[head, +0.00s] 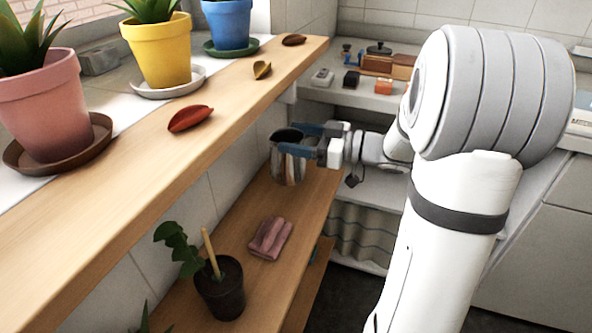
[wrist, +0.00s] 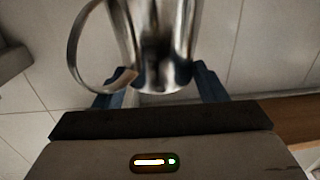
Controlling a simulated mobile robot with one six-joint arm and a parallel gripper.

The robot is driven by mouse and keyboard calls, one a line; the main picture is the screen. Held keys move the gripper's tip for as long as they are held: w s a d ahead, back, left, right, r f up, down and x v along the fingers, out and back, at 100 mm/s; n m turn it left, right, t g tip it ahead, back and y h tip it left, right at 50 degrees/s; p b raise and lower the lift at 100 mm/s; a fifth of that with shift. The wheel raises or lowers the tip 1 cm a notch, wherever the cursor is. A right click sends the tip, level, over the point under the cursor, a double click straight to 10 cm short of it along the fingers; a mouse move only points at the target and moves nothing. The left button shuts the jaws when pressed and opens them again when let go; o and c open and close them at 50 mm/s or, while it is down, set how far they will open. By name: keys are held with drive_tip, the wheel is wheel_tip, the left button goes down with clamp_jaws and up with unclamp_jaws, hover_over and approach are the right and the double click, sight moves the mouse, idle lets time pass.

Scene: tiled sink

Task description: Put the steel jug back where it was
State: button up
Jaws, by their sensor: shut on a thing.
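The steel jug (head: 287,160) is a shiny metal vessel near the far end of the lower wooden shelf. In the wrist view the jug (wrist: 160,40) fills the top middle, with its curved handle (wrist: 76,45) on the left. My gripper (head: 308,140) has its blue fingers on both sides of the jug and is shut on it. The jug looks upright. Its base shows against the lower shelf (head: 297,195) in the head view, but I cannot tell whether it touches the shelf.
The upper shelf (head: 150,170) holds pink, yellow and blue flower pots and several dry leaves. A pink cloth (head: 271,238) and a dark potted plant (head: 220,288) with a stick stand on the lower shelf. A far counter (head: 345,95) carries small items. The tiled wall is close behind the jug.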

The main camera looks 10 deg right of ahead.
sight(300, 159)
drive_tip(key=shift+d+f+b, duration=0.15)
drive_tip(key=shift+f+b, duration=0.3)
drive_tip(key=shift+f, duration=0.9)
drive_tip(key=shift+d+f+b, duration=0.1)
drive_tip(key=shift+f+b, duration=0.3)
drive_tip(key=shift+f, duration=0.95)
drive_tip(key=shift+f, duration=0.15)
drive_tip(key=o, duration=1.9)
drive_tip(key=shift+c, duration=0.2)
drive_tip(key=shift+d, duration=0.15)
drive_tip(key=p+v, duration=0.2)
drive_tip(key=v, duration=0.9)
drive_tip(key=shift+s+d+p, duration=0.3)
drive_tip(key=shift+p, duration=0.1)
